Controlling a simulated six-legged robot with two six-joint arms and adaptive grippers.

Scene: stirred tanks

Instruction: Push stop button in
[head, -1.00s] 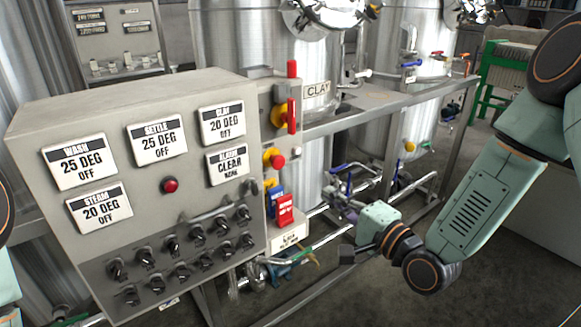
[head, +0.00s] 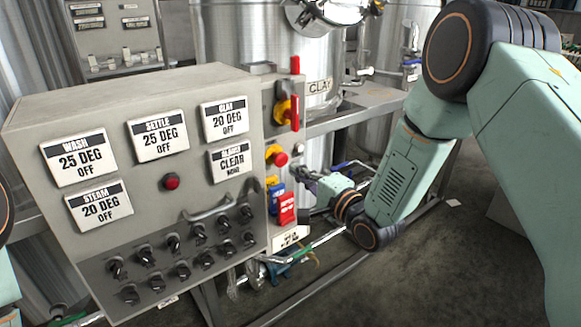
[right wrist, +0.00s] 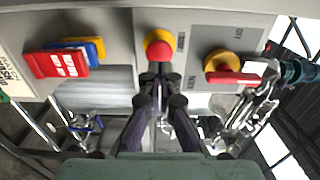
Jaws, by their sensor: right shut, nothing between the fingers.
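The stop button (head: 279,158) is a red mushroom head on a yellow base, on the right side face of the grey control cabinet (head: 160,90). It also shows in the right wrist view (right wrist: 159,48), straight beyond the fingertips. My right gripper (head: 299,176) is shut and empty, just right of and slightly below the button in the head view. In the right wrist view its closed fingertips (right wrist: 161,72) point at the button and lie very close under its lower edge; I cannot tell whether they touch it. My left gripper is not in view.
Above the button is a yellow switch with a red handle (head: 294,112). Below it hang red (head: 286,208) and blue tags. The cabinet front carries display panels, a red lamp (head: 171,182) and several black knobs. A steel tank (head: 265,45) and a frame rail stand behind.

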